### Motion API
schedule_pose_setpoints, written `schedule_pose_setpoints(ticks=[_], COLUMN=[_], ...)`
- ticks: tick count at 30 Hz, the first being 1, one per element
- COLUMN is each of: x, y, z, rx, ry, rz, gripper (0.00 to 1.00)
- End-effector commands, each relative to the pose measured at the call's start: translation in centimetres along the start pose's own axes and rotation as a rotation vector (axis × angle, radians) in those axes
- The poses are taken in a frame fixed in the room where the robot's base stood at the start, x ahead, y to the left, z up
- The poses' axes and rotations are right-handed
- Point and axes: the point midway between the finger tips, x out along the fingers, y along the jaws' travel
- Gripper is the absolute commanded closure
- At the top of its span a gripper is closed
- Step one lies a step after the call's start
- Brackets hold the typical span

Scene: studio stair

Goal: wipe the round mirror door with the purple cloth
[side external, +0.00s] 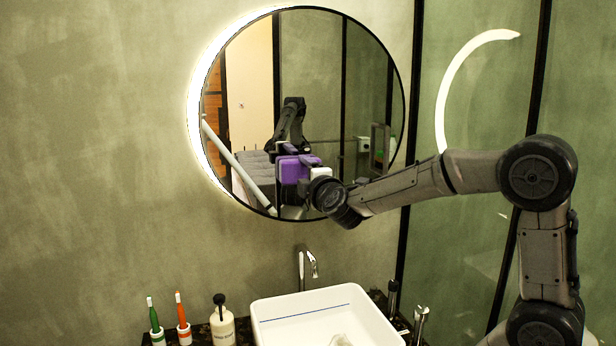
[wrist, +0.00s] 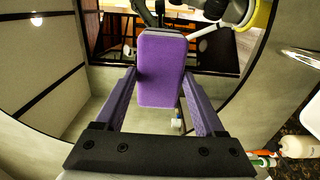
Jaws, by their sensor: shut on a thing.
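The round mirror door (side external: 360,75) hangs on the wall, with a bright glow along its left edge. It also fills much of the wrist view (wrist: 222,82). My gripper (wrist: 160,75) is shut on the purple cloth (wrist: 160,68), which looks like a thick pad between the fingertips. In the side view the cloth (side external: 291,170) is in front of the lower middle of the mirror. My wrist hides part of the mirror's lower edge. I cannot tell whether the cloth touches the glass. A reflection of my arm shows in the mirror.
Below are a white basin (side external: 275,312) and a chrome faucet (side external: 302,268). A glass partition (side external: 470,200) is at right. The wall left of the mirror is clear.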

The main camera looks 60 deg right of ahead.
Motion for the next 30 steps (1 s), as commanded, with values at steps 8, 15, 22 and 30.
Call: schedule_pose_setpoints(ticks=[8,15,22,30], x=[0.3,0.2,0.1,0.1], y=[1.6,1.7,1.5,1.3], z=[0.2,2.2,3.8,4.1], rx=[0.000,0.001,0.001,0.001], ry=[-0.003,-0.009,-0.007,-0.002], rz=[0.006,0.010,0.006,0.002], gripper=[0.72,0.80,0.81,0.81])
